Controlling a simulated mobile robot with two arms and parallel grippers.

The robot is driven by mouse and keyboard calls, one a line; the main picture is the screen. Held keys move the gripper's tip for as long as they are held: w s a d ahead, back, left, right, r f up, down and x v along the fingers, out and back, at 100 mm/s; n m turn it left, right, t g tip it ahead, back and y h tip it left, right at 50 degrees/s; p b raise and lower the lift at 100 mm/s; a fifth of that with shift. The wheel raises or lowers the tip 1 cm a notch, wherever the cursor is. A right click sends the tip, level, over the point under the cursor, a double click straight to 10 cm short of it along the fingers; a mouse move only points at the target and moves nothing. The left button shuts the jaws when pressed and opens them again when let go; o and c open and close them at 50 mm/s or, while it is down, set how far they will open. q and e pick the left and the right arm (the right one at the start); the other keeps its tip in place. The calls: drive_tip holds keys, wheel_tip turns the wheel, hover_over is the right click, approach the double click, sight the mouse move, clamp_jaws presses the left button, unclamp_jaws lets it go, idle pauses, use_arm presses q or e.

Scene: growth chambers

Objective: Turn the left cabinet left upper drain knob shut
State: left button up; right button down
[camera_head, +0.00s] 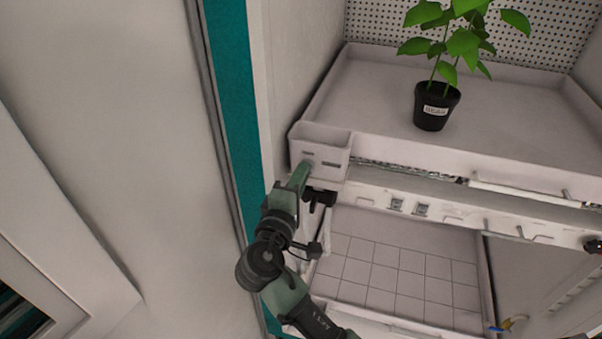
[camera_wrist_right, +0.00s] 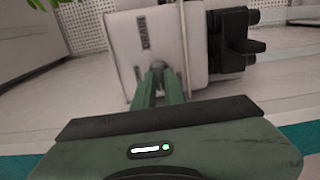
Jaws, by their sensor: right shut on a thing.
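The left upper drain knob is a small grey knob (camera_wrist_right: 157,65) low on the front of a white box (camera_head: 320,143). The box sits at the left front corner of the upper tray and also shows in the right wrist view (camera_wrist_right: 122,45), with small dark lettering. My right gripper (camera_head: 307,167) reaches up to the box's front from below. In the right wrist view its two green fingers (camera_wrist_right: 158,76) are shut on the knob, one on each side. The fingers hide part of the knob, so its turn angle cannot be told. My left gripper is not in view.
A black fitting (camera_head: 321,197) sticks out just below the box, close to my right gripper. A potted plant (camera_head: 431,106) stands on the upper tray (camera_head: 535,135). The teal-edged cabinet side (camera_head: 232,110) is close left of my arm. The tiled lower floor (camera_head: 400,272) looks clear.

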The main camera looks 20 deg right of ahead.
idle(0.4)
drive_tip(key=c, duration=1.5)
unclamp_jaws()
drive_tip(key=shift+a, duration=0.1)
drive_tip(key=b+v, duration=0.3)
drive_tip(key=v, duration=0.4)
drive_tip(key=shift+s+a, duration=0.25)
drive_tip(key=shift+s, duration=0.1)
